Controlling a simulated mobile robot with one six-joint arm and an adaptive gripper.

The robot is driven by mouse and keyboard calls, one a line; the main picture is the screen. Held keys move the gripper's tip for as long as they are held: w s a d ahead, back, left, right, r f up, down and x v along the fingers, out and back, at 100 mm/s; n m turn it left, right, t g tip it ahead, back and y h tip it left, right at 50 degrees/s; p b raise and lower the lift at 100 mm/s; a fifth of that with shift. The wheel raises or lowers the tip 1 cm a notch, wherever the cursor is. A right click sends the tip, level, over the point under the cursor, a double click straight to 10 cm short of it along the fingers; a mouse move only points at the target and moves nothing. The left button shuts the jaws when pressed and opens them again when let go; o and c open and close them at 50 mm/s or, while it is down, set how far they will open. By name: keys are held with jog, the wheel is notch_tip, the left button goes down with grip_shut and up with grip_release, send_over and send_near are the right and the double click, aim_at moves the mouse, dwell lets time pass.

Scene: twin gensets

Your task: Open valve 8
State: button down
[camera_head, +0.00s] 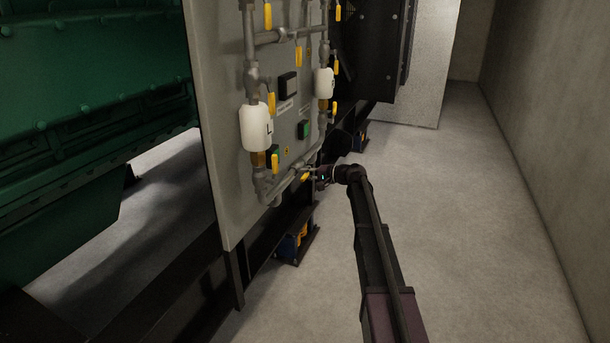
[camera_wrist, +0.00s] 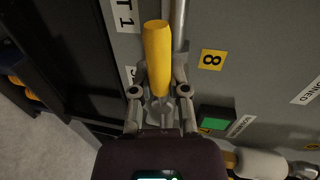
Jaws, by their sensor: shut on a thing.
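A yellow valve handle (camera_wrist: 157,50) lies between the two fingers of my gripper (camera_wrist: 158,82) in the wrist view. The fingers are shut on it, one on each side. A yellow tag marked 8 (camera_wrist: 212,60) is on the grey panel just right of the handle. The handle points roughly along the grey pipe (camera_wrist: 180,18) behind it. The valve body is partly hidden by the handle and fingers. In the head view my gripper (camera_head: 318,176) is at the panel's lower right edge, by the low pipe. A yellow handle (camera_head: 304,177) shows just left of it.
The grey panel (camera_head: 227,130) carries pipes, several other yellow handles and two white containers (camera_head: 256,128), (camera_head: 324,84). A green-lit switch (camera_wrist: 214,122) sits near the fingers. A green machine (camera_head: 90,80) stands left. Floor (camera_head: 480,200) is clear on the right, up to the wall.

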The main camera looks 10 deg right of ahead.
jog(key=shift+s, duration=0.1)
jog(key=c, duration=0.6)
grip_release()
jog(key=shift+d, duration=0.2)
